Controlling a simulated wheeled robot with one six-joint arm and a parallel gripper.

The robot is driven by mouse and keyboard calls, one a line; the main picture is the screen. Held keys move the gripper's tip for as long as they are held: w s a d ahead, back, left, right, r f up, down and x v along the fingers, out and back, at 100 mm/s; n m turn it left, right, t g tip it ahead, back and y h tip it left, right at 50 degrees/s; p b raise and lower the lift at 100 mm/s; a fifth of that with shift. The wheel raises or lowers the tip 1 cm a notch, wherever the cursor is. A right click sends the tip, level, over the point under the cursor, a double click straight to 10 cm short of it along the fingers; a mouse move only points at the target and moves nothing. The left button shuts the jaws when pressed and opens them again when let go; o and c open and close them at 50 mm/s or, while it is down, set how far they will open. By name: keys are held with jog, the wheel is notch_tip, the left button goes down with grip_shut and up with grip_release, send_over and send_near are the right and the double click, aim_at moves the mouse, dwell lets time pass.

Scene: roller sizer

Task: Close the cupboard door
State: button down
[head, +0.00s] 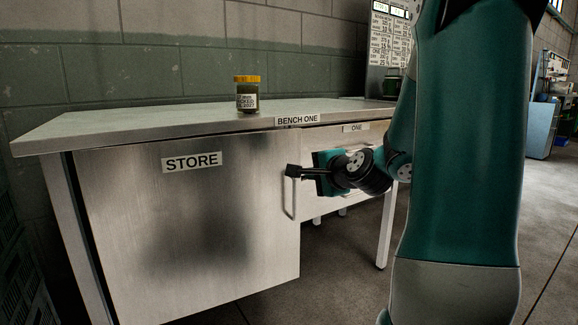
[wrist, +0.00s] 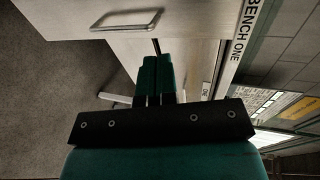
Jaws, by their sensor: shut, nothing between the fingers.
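The cupboard door (head: 130,235), a grey metal panel labelled STORE, hangs under the left part of the bench. It looks nearly in line with the bench front; I cannot tell whether it is fully shut. Its bar handle (head: 285,205) is near its right edge and also shows in the wrist view (wrist: 125,20). My gripper (head: 292,171) is shut and empty, its tips at the door's right edge, by the handle's top end. In the wrist view the tips (wrist: 156,46) overlap the door's edge; contact is unclear.
The bench top (head: 180,122) carries a jar with a yellow lid (head: 247,95) near its front edge. A drawer front labelled ONE (head: 325,137) lies right of the door, behind my gripper. Open floor (head: 345,290) lies in front of the bench.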

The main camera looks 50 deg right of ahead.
jog(key=w+p, duration=0.1)
jog(key=p, duration=0.5)
jog(key=shift+w+d+r+p, duration=0.1)
jog(key=shift+d+p, duration=0.05)
jog(key=shift+p, duration=0.15)
jog(key=p+x, duration=0.6)
jog(key=x, duration=0.5)
jog(key=shift+w+d, duration=0.25)
jog(key=shift+w, duration=0.05)
jog(key=shift+r, duration=0.15)
